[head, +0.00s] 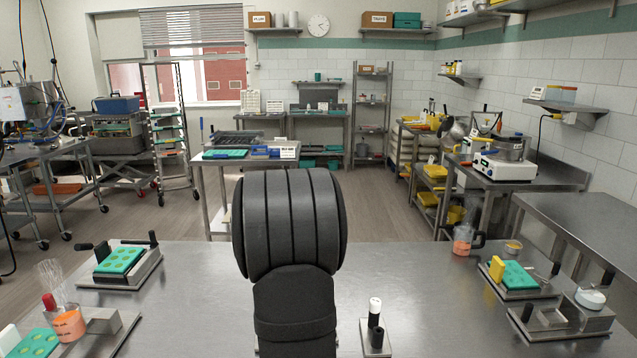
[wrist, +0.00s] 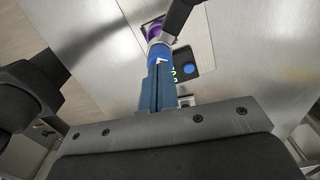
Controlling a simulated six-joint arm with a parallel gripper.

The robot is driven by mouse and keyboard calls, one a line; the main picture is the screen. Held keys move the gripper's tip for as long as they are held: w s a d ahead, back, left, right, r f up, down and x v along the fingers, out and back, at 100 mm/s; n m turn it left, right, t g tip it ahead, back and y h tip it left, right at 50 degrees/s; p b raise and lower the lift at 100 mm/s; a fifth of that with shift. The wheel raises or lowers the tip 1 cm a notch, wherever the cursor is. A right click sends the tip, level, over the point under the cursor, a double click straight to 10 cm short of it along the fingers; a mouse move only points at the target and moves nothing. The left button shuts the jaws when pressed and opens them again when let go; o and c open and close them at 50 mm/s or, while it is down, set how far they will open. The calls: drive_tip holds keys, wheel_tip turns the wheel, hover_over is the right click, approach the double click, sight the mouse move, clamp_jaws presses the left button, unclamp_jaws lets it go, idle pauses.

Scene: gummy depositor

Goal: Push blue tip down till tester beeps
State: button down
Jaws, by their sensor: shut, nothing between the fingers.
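In the wrist view my gripper (wrist: 158,88) is shut, its two blue-grey fingers pressed together with nothing between them. Just past the fingertips is a blue cylindrical tip (wrist: 159,53) with a small white mark. The fingertips overlap it in the picture; I cannot tell whether they touch. A purple piece (wrist: 153,28) shows beyond the blue tip. A dark panel with a round blue button (wrist: 188,70) and green display characters lies beside it, apparently on the tester. In the head view my own arm hides the gripper, the blue tip and the tester.
A dark arm or bar (wrist: 181,14) rises close beside the blue tip. On the steel table (head: 200,290) stand a green mould on a stand (head: 120,260) at left, a black-and-white upright piece (head: 375,320) right of my arm, and another green mould (head: 519,275) at right.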

drive_tip(key=shift+r, duration=2.7)
drive_tip(key=shift+f, duration=0.15)
drive_tip(key=shift+f, duration=2.6)
drive_tip(key=c, duration=2)
unclamp_jaws()
drive_tip(key=o, duration=1.1)
wheel_tip(320, 180, up, 5)
drive_tip(key=w+a, duration=0.2)
drive_tip(key=shift+w+r, duration=0.2)
drive_tip(key=shift+w, duration=0.15)
drive_tip(key=o, duration=0.9)
drive_tip(key=w+a+r, duration=0.1)
drive_tip(key=a+r, duration=0.2)
drive_tip(key=r, duration=0.6)
drive_tip(key=shift+w+a, duration=0.2)
drive_tip(key=shift+w, duration=0.15)
wheel_tip(320, 180, down, 10)
drive_tip(key=shift+r, duration=0.2)
drive_tip(key=shift+r, duration=0.1)
